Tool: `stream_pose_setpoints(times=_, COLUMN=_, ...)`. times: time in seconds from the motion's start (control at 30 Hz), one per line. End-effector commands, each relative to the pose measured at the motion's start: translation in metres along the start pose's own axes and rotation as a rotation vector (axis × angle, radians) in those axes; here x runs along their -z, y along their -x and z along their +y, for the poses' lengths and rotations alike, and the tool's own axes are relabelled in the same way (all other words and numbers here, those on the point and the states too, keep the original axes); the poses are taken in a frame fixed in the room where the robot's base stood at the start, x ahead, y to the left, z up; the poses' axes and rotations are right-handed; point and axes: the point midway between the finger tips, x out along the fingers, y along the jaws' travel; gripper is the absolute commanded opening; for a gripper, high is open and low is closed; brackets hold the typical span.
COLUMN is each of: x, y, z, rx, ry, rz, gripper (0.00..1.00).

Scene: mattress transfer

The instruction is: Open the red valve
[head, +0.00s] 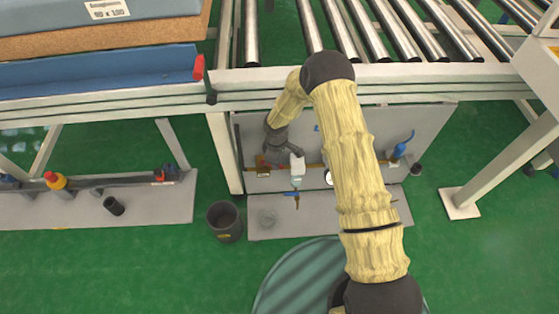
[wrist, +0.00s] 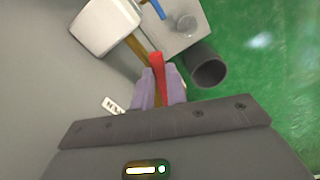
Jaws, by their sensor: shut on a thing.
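The red valve handle (wrist: 158,72) shows in the wrist view as a narrow red lever between the two purple-grey fingers of my gripper (wrist: 161,84). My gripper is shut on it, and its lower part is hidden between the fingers. A brass pipe (wrist: 137,48) runs just beyond the fingertips. In the head view my gripper (head: 271,153) reaches down to the left end of the brass pipe (head: 314,165) on the grey panel below the conveyor. The red handle cannot be made out there.
A white box (wrist: 105,27) sits close to the fingers. A dark bucket (head: 224,220) stands on the green floor left of the base plate (head: 340,212). A blue-handled tap (head: 293,193) and a blue valve handle (head: 402,148) are further right. The conveyor frame (head: 450,72) overhangs the panel.

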Motion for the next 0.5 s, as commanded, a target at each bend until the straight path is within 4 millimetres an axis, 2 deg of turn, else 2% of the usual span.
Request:
stream_pose_setpoints(times=0.27, x=0.0008, y=0.0011, z=0.0015, rx=-0.004, ry=-0.001, rz=0.003, gripper=0.0)
stream_pose_setpoints(times=0.3, x=0.0008, y=0.0011, z=0.0016, rx=-0.004, ry=-0.001, rz=0.003, gripper=0.2)
stream_pose_setpoints(times=0.37, x=0.0006, y=0.001, z=0.0015, rx=-0.003, ry=-0.001, rz=0.003, gripper=0.32)
stream_pose_setpoints(times=0.4, x=0.0004, y=0.0009, z=0.0013, rx=-0.003, ry=-0.001, rz=0.003, gripper=0.36)
stream_pose_setpoints(times=0.5, x=-0.0001, y=0.0006, z=0.001, rx=-0.002, ry=-0.002, rz=0.002, gripper=0.36)
